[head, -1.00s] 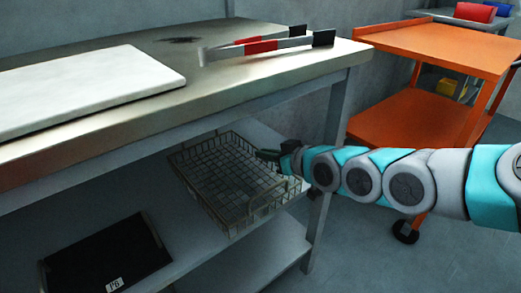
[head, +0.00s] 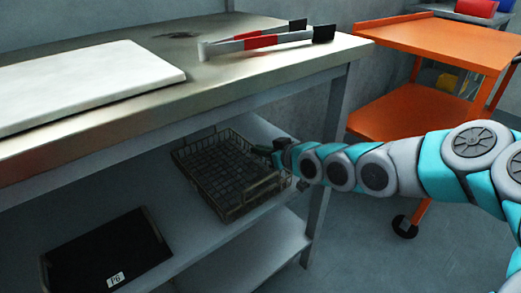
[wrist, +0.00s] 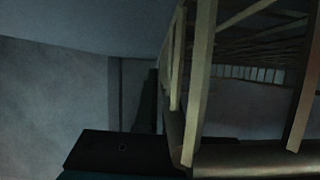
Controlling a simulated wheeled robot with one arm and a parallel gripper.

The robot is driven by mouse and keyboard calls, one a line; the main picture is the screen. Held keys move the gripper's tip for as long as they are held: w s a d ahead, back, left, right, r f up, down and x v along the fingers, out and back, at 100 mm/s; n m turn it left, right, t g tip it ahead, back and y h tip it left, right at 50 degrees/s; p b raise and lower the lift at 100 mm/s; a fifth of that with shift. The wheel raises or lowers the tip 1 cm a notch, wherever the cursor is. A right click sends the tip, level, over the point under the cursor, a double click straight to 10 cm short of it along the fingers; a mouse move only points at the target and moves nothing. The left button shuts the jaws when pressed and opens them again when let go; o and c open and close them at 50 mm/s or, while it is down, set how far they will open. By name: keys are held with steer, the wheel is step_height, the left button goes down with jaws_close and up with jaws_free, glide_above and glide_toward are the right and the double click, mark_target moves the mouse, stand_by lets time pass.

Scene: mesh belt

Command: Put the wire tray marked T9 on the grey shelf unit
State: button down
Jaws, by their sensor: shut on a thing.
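A wire tray (head: 222,178) of dark brownish mesh is at the lower level beneath the steel-topped bench, above or on its pale shelf (head: 190,228). I cannot tell whether it touches the shelf. No T9 mark is readable on it. My gripper (head: 268,151) is shut on the tray's right-hand rim, its fingertips small and dark in the head view. In the wrist view the tray's wire bars (wrist: 203,75) stand large and close beside a dark gripper part (wrist: 120,150). I cannot make out a separate grey shelf unit.
A black tray marked P6 (head: 108,250) lies on the same shelf to the left. The bench top (head: 205,85) overhangs, with a white board (head: 90,82) and red-grey tools (head: 270,40) on it.

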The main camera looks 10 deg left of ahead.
mark_target(290, 172)
steer(key=shift+f, duration=0.15)
steer(key=c, duration=1)
jaws_free()
steer(key=shift+s+d+r, duration=0.15)
steer(key=shift+d+r, duration=0.05)
steer(key=shift+r, duration=0.1)
steer(key=v, duration=1.1)
steer(key=shift+s+d+r, duration=0.1)
steer(key=shift+s+d, duration=0.05)
